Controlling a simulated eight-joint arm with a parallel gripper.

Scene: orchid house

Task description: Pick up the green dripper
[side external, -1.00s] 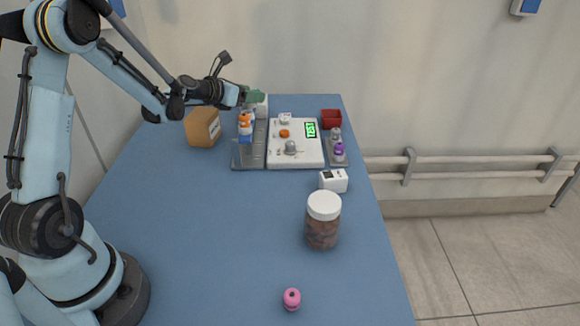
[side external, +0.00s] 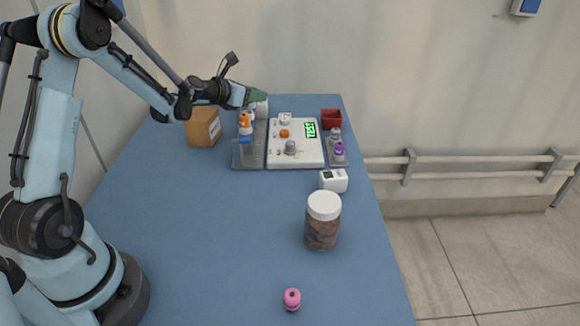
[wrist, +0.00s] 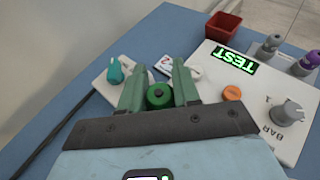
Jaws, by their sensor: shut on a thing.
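The green dripper (wrist: 158,96) is a small round dark green piece. In the wrist view it sits between the two green fingers of my gripper (wrist: 159,88), which are shut on it. In the side external view my gripper (side external: 259,95) is at the far end of the table, above the back of the grey rack (side external: 249,155). The dripper cannot be made out there, and whether it is clear of its support is hard to tell.
A white test panel (wrist: 212,62) with a knob is to the right of my gripper, and a teal piece (wrist: 115,70) to its left. A red box (side external: 331,119), cardboard box (side external: 203,128), white timer-like device (side external: 333,180), brown jar (side external: 322,228) and pink dripper (side external: 292,299) stand around. The front-left table is clear.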

